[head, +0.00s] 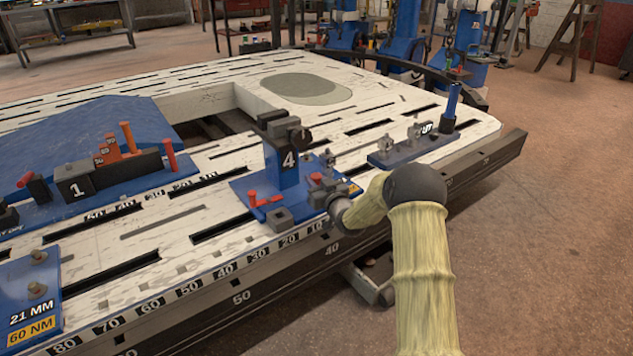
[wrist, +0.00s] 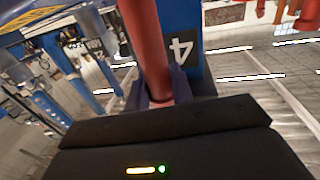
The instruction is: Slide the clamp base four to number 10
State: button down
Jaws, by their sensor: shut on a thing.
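Clamp base four is a blue plate (head: 240,184) with an upright blue post (head: 284,165) marked 4, sitting on the white slotted bench top (head: 180,228). Its front corner lies beside the 20 and 10 marks on the edge scale; the number 10 (head: 313,229) is close to my wrist. My gripper (head: 326,191) is at the right front of the base, its fingers mostly hidden in the head view. In the wrist view my gripper (wrist: 158,98) is shut on a red handle (wrist: 146,45), with the 4 label (wrist: 181,50) just behind it.
A second clamp base (head: 405,150) stands to the right, near the bench's right edge. Base 1 (head: 78,188) and a 21 MM plate (head: 30,300) lie to the left. A large opening (head: 207,128) is behind base four. The dark bench rail (head: 235,300) runs below the scale.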

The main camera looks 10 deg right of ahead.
jog(key=w+d, duration=0.1)
jog(key=d, duration=0.2)
jog(key=w+d+p, duration=0.1)
jog(key=d, duration=0.2)
jog(key=w+d+p, duration=0.1)
jog(key=w+d, duration=0.1)
jog(key=d, duration=0.1)
jog(key=shift+w, duration=0.1)
jog(key=shift+w+d+r, duration=0.1)
jog(key=shift+w+d, duration=0.1)
jog(key=shift+d, duration=0.15)
jog(key=shift+r, duration=0.1)
jog(key=c, duration=1.3)
grip_release()
jog(key=shift+w+f, duration=0.15)
jog(key=shift+f, duration=0.05)
jog(key=shift+o, duration=0.2)
jog(key=shift+a, duration=0.1)
jog(key=shift+s+a, duration=0.1)
jog(key=shift+s, duration=0.15)
jog(key=shift+s+r+p, duration=0.1)
jog(key=shift+s+p, duration=0.45)
jog(key=shift+p, duration=0.05)
jog(key=p+v, duration=0.5)
jog(key=v, duration=1.1)
jog(key=shift+p, duration=0.35)
